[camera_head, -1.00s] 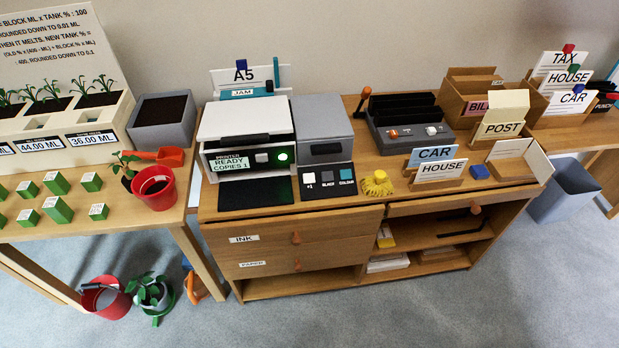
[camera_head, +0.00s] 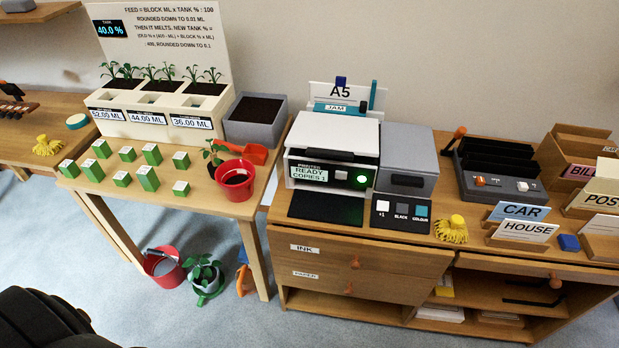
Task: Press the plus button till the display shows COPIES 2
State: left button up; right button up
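The white printer (camera_head: 333,150) stands on the wooden cabinet. Its display (camera_head: 309,174) reads READY COPIES 1. A green lit button (camera_head: 361,180) and a grey button (camera_head: 340,176) sit right of the display. On the dark panel at the printer's right is a white button (camera_head: 383,207) with the label +1 below it, beside a dark button marked BLACK (camera_head: 403,210) and a teal one marked COLOUR (camera_head: 422,212). Neither gripper is in view.
A dark rounded shape, seemingly part of me, fills the lower left corner. A plant table (camera_head: 219,212) with green blocks and a red pot (camera_head: 236,180) stands left of the cabinet.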

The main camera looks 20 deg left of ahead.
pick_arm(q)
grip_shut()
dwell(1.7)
